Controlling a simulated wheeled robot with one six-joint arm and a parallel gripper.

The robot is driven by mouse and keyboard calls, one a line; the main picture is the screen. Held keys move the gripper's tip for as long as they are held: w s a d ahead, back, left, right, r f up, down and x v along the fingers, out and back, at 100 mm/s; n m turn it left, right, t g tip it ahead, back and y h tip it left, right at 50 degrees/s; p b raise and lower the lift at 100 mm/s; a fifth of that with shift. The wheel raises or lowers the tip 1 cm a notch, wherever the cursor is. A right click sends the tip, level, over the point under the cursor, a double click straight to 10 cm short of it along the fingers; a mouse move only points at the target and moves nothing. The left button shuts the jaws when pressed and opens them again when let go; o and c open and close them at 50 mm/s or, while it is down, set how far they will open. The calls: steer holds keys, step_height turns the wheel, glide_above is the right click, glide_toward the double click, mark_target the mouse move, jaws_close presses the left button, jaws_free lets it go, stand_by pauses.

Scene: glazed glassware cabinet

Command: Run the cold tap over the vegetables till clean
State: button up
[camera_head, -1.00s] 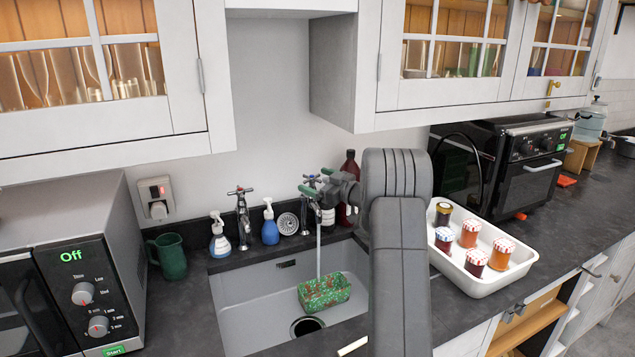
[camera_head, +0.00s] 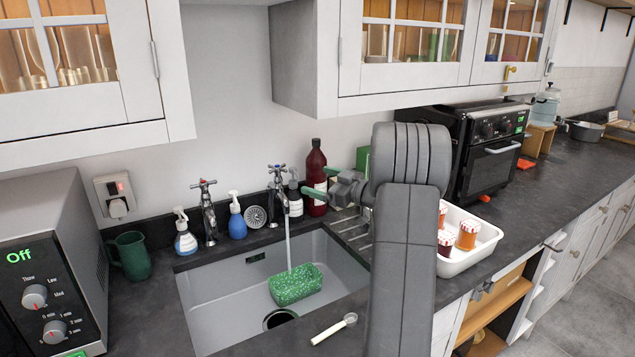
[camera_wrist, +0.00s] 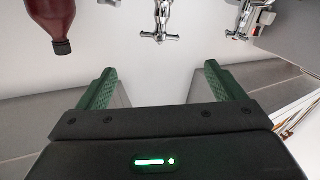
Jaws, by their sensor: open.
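The vegetables are in a green, white-speckled block or punnet (camera_head: 295,285) in the sink; single vegetables cannot be told apart. Water runs in a thin stream from the right-hand tap (camera_head: 279,190) onto it. The left-hand tap (camera_head: 206,212) shows no water. My gripper (camera_head: 326,180) is open, with green fingers, to the right of the running tap and apart from its handle. In the wrist view my gripper (camera_wrist: 160,68) has empty space between its fingers, and a tap (camera_wrist: 160,18) shows beyond them.
Soap bottles, a drain strainer (camera_head: 256,217) and a dark red bottle (camera_head: 316,175) stand behind the sink (camera_head: 215,302). A white tray (camera_head: 462,262) with jars is at right, a green mug (camera_head: 131,256) and microwave (camera_head: 50,270) at left. A pale brush (camera_head: 334,329) lies at the front edge.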

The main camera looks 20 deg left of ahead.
mark_target(283, 170)
steer(key=p+x, duration=0.3)
steer(key=x, duration=1.1)
steer(key=shift+d, duration=0.1)
